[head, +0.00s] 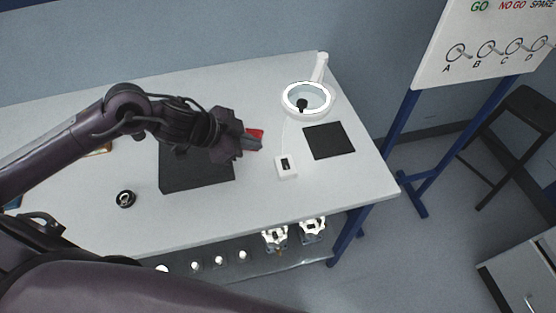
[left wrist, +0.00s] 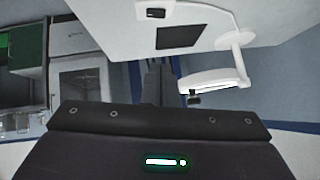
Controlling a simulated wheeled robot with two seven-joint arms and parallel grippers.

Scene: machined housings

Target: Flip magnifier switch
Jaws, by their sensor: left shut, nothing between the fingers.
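The white switch box (head: 286,172) with a dark rocker lies on the table, right of my left gripper. In the left wrist view a small white box with a dark spot (left wrist: 156,13) shows at the top edge. The magnifier (head: 307,88) has a bright white ring on a white arm behind the switch; it also shows in the left wrist view (left wrist: 210,82). My left gripper (head: 257,143) is shut and empty above the table, apart from the switch box. Its fingers show in the left wrist view (left wrist: 157,84). Which way the rocker is tipped is too small to tell.
A black square mat (head: 329,140) lies right of the switch box. A round black part (head: 126,199) lies at left. Housings (head: 312,229) sit below the table's front edge.

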